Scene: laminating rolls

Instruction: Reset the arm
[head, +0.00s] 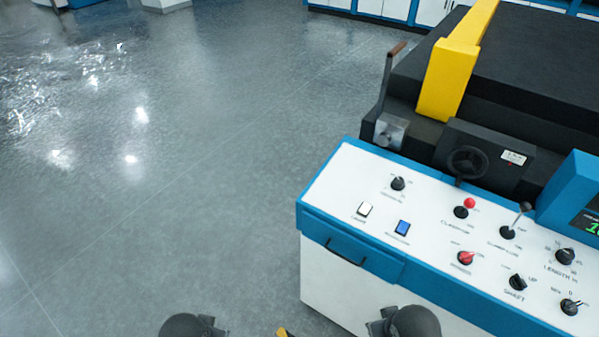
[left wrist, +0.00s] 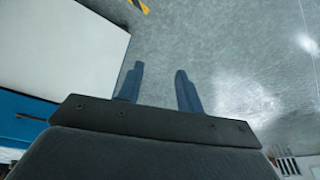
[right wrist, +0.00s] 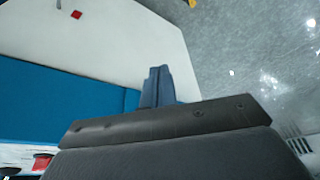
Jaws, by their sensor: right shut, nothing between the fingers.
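My left gripper (left wrist: 159,88) shows in the left wrist view with its two blue fingers spread apart and nothing between them. Grey floor lies behind them, and a white cabinet side stands to their left. My right gripper (right wrist: 159,86) shows in the right wrist view with its blue fingers together and empty. They appear in front of the white cabinet face (right wrist: 110,42), and I cannot tell the gap. In the head view only dark rounded parts of my two arms show at the bottom edge; the fingers cannot be made out there.
A white control panel (head: 430,212) with blue edges, knobs, buttons and small levers stands at the right. Behind it is a black machine with a yellow bracket (head: 448,78) and a dark handwheel (head: 467,163). Open grey floor (head: 180,200) fills the left.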

